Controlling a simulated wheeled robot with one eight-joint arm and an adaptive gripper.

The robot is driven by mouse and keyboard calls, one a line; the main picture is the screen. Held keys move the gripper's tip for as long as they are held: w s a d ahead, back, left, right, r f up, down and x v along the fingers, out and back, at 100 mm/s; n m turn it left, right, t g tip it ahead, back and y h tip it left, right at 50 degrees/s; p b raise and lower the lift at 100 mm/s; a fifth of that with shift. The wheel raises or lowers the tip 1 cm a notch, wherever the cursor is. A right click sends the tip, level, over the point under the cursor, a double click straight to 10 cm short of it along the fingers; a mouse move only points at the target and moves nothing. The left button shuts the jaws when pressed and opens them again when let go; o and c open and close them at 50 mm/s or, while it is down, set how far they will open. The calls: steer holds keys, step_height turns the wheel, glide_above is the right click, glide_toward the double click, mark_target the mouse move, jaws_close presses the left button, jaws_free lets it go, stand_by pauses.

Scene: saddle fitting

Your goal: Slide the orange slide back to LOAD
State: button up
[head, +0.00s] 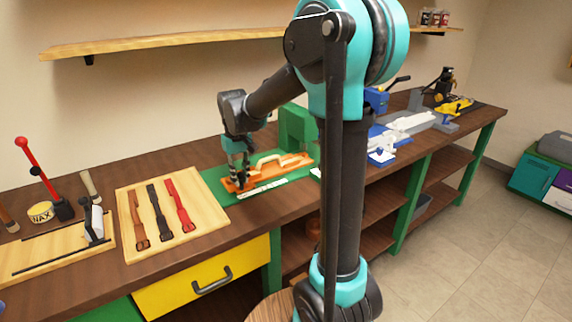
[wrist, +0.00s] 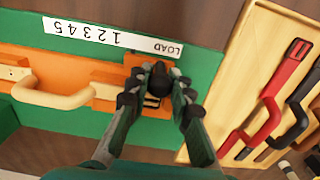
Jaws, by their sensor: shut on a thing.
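The orange slide (wrist: 136,62) shows in the wrist view as a block with a dark knob (wrist: 158,74) on top. It sits at the LOAD end of the white scale strip (wrist: 105,37), beside the word LOAD; whether it is fully at its end cannot be told. My gripper (wrist: 157,88) is shut on the knob, one finger on each side, and hides part of the slide. In the head view my gripper (head: 240,182) reaches down to the left end of the orange fixture (head: 290,161), which lies on a green base (head: 216,184).
A tan handle (wrist: 58,97) stands on the fixture, left of my gripper in the wrist view. A wooden board (head: 124,206) with several straps lies left of the base in the head view. A green upright block (head: 296,126) stands behind the fixture.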

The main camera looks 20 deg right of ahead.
steer(key=shift+s+a, duration=0.25)
steer(key=shift+a, duration=0.55)
steer(key=shift+s+a, duration=0.3)
steer(key=shift+a, duration=0.45)
steer(key=shift+s+a, duration=0.25)
steer(key=shift+a, duration=0.55)
steer(key=shift+o, duration=1.1)
steer(key=shift+s+a, duration=0.1)
steer(key=shift+a, duration=0.1)
steer(key=shift+o, duration=0.3)
steer(key=o, duration=0.6)
steer(key=shift+a, duration=0.1)
steer(key=shift+r, duration=3)
